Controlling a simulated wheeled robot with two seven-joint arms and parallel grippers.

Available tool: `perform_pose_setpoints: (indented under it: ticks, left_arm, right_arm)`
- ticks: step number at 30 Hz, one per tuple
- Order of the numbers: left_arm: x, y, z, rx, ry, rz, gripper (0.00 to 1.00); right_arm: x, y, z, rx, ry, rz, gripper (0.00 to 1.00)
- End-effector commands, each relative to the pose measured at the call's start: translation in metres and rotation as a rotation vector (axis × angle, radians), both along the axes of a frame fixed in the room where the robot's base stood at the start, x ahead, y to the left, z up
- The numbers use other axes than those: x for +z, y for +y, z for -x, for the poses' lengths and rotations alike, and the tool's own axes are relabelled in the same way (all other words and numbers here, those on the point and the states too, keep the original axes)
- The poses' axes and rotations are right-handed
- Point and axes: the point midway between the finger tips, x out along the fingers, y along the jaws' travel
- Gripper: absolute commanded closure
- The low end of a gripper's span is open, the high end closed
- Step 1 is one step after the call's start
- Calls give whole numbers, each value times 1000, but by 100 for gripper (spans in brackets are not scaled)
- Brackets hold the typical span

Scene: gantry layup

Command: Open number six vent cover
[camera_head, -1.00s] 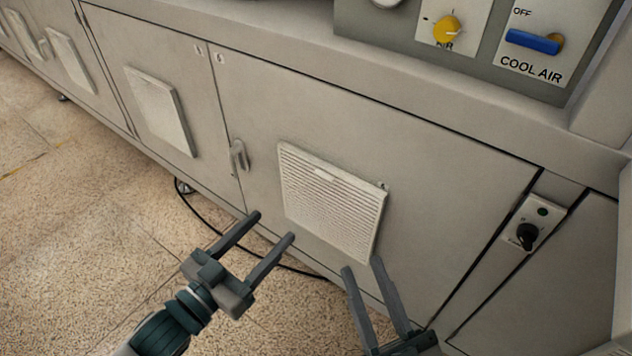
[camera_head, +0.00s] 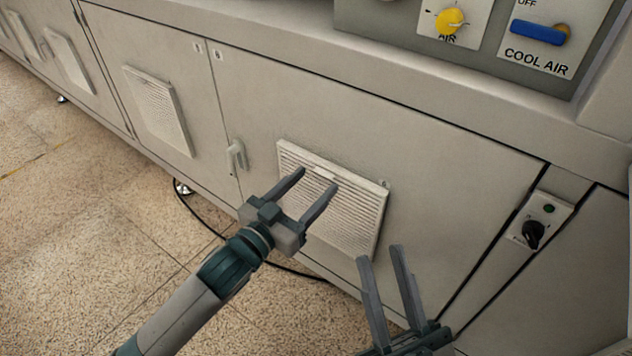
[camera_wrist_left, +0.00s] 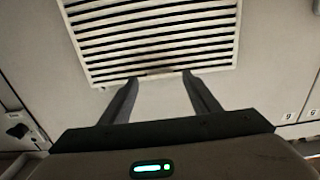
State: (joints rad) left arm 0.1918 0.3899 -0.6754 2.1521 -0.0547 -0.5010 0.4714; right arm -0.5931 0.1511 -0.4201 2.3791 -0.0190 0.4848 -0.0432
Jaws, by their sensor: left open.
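The vent cover (camera_head: 357,212) is a pale louvred square on the cabinet door, and lies flat against it. A small tab shows at its top edge. In the left wrist view the slatted cover (camera_wrist_left: 155,40) appears upside down, with the tab edge nearest my fingers. My left gripper (camera_head: 316,180) is open, its fingertips in front of the cover's upper part, on either side of the tab in the wrist view (camera_wrist_left: 160,79). Nothing is between the fingers; contact cannot be told. My right gripper (camera_head: 381,255) is open and empty below the cover's lower right corner.
A door handle (camera_head: 237,156) is left of the cover, and another vent cover (camera_head: 157,108) is on the left door. Small number labels (camera_head: 218,54) sit at the doors' top. A switch plate (camera_head: 540,220) is at right. A black cable (camera_head: 205,222) lies on the floor.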

Motion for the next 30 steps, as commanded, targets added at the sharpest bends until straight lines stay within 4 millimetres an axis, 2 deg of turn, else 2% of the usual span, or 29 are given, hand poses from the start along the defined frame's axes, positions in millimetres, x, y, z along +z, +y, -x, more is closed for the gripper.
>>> perform_pose_setpoints:
  ticks: [6, 17, 24, 30]
  left_arm:
    - [0, -10, -15, 0, 0, 0, 44]
    - [0, -12, -17, 0, 0, 0, 44]
    - [0, -12, -16, 0, 0, 0, 100]
    - [-1, -11, -15, 0, -2, 2, 100]
  right_arm:
    - [9, -6, -3, -18, -44, -17, 69]
    - [10, -5, -3, -15, -54, -18, 69]
    - [8, -5, -3, -10, -47, -11, 69]
    - [4, -5, -1, -8, -40, -9, 69]
